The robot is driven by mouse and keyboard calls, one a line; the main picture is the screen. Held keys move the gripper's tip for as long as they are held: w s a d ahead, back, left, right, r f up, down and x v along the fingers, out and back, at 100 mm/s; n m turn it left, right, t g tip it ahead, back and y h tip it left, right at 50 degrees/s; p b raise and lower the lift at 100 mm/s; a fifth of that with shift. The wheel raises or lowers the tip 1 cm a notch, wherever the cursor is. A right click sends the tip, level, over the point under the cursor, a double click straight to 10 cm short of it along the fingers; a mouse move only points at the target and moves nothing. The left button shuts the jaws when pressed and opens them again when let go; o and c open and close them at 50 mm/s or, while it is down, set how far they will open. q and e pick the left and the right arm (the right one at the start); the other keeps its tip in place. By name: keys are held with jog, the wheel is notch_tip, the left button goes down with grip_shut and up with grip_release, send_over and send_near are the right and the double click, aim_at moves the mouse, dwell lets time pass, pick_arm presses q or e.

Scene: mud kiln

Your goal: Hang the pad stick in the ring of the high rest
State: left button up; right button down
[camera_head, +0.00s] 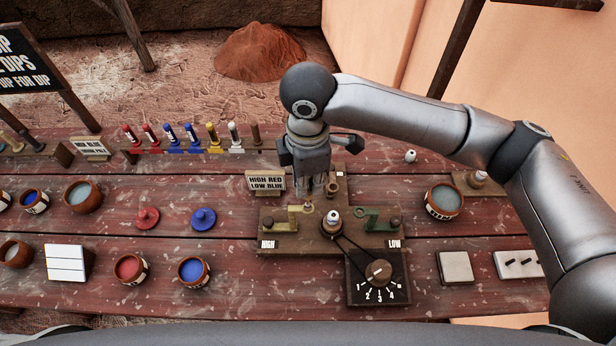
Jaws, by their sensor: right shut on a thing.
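The wooden stand (300,243) in the middle of the table has a side labelled HIGH at left and a side labelled LOW at right. The high rest (294,210) is a brass-coloured arm on the HIGH side; its ring end lies close below my right gripper. The low rest (371,212) is green. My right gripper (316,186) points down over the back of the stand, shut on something. The thing it holds is mostly hidden by the gripper, so I cannot tell how it sits relative to the ring. My left gripper is not in view.
A white-topped piece (333,217) stands at the stand's middle, with a dial box (378,276) in front. A sign (266,182) reads HIGH RED, LOW BLUE. Red (130,268) and blue (193,270) pots stand at left front. A rack of coloured sticks (190,150) runs behind.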

jog(key=shift+f, duration=0.9)
jog(key=shift+f, duration=0.5)
jog(key=shift+f, duration=0.4)
dwell(0.4)
jog(key=shift+f, duration=0.3)
jog(key=shift+f+p, duration=0.35)
jog(key=shift+f, duration=0.45)
dwell(0.6)
jog(key=c, duration=1.4)
grip_release()
